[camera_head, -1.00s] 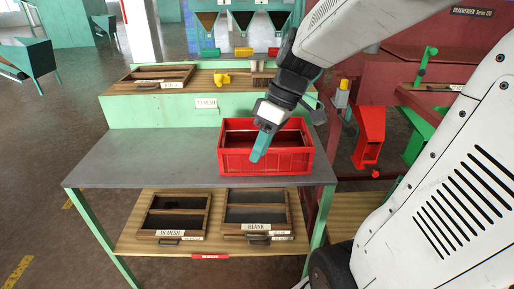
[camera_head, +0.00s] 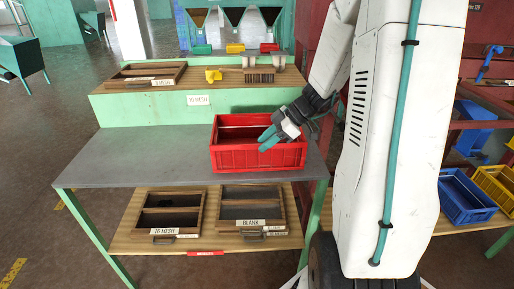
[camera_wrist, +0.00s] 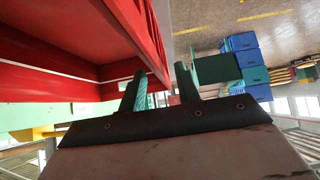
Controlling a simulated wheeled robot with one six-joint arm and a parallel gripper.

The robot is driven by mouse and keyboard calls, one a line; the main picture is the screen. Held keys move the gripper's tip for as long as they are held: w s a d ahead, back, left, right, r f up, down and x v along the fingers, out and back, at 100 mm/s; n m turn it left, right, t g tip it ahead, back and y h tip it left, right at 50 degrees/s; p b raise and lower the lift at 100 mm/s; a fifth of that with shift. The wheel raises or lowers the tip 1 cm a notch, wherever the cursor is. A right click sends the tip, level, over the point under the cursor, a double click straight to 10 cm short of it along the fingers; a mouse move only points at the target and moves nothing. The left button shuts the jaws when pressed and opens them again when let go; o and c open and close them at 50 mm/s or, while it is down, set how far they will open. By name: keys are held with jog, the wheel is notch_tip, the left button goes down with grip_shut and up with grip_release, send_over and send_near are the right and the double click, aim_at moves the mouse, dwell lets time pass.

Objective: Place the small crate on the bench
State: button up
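The red crate (camera_head: 232,160) stands upright on the right part of the grey bench top (camera_head: 130,160). It looks empty as far as I can see inside. My gripper (camera_head: 267,138) reaches in from the right at the rim of the crate's near wall. In the wrist view, its two teal fingers (camera_wrist: 160,80) are apart. The crate's slatted wall (camera_wrist: 148,38) comes down between them, and a gap shows beside the right finger. I cannot tell whether the left finger touches the wall.
Wooden framed trays (camera_head: 170,212) lie on the lower shelf. A yellow item (camera_head: 213,75) and a brush (camera_head: 259,76) lie on the raised back shelf. Blue (camera_head: 462,197) and yellow (camera_head: 497,186) crates stand at the right. The bench's left part is clear.

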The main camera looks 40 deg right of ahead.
jog(key=x, duration=0.3)
jog(key=shift+a+f, duration=0.1)
jog(key=shift+f, duration=0.1)
grip_shut()
dwell(1.2)
